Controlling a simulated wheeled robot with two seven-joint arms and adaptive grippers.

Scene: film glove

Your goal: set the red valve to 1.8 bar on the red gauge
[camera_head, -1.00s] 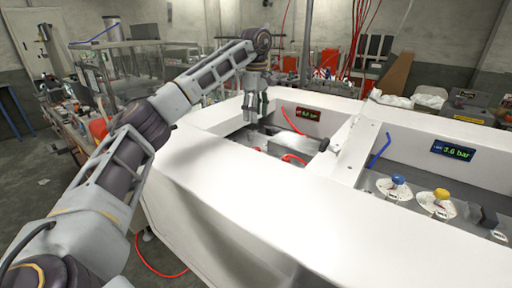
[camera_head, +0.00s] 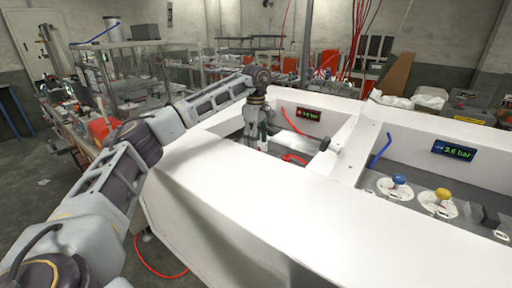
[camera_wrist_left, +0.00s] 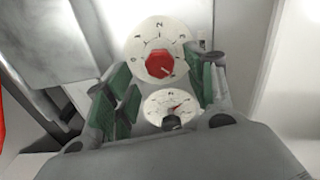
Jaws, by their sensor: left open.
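In the left wrist view, the red valve (camera_wrist_left: 159,64) is a red knob on a white numbered dial. My left gripper (camera_wrist_left: 162,90) is open, its green-padded fingers spread to either side of the picture below and beside this dial. Nothing is between the pads in grip. In the head view, the left gripper (camera_head: 256,138) points down into the left recess of the white console, and the red valve is hidden there.
A second, smaller dial with a dark knob (camera_wrist_left: 171,123) sits below the red valve. In the right recess are a blue knob (camera_head: 399,181), a yellow knob (camera_head: 442,194) and a blue display (camera_head: 453,150) reading 3.6 bar. The white console (camera_head: 270,205) has raised walls around both recesses.

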